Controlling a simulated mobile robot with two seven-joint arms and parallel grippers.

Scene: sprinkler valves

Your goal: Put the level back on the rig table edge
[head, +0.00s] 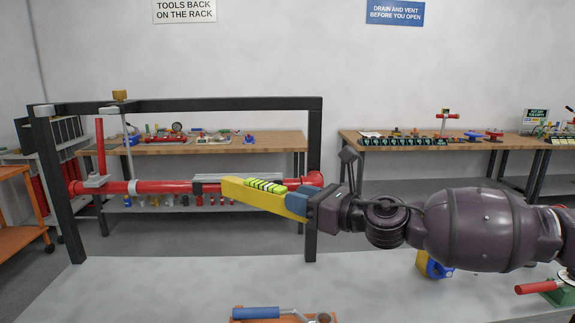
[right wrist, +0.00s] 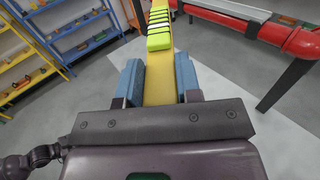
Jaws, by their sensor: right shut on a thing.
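A long yellow bar (head: 238,191), which I take to be the level, is in my right gripper (head: 297,203). The gripper's blue fingers are shut on its near end. The bar points left and slightly up in the head view, in front of the red pipe and above the pale rig table (head: 190,285). A lime-and-black striped piece (head: 264,186) shows along its top. In the right wrist view the bar (right wrist: 159,85) runs forward between the blue fingers, with the striped piece (right wrist: 159,28) farther out. My left gripper is not in view.
A dark frame (head: 215,104) and red pipe (head: 165,187) stand behind the bar; a grey strip (head: 210,178) lies along the pipe. A blue-handled tool (head: 256,313) lies at the front. A yellow-and-blue item (head: 433,265) and red-handled valve (head: 538,287) are right. The table's left middle is clear.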

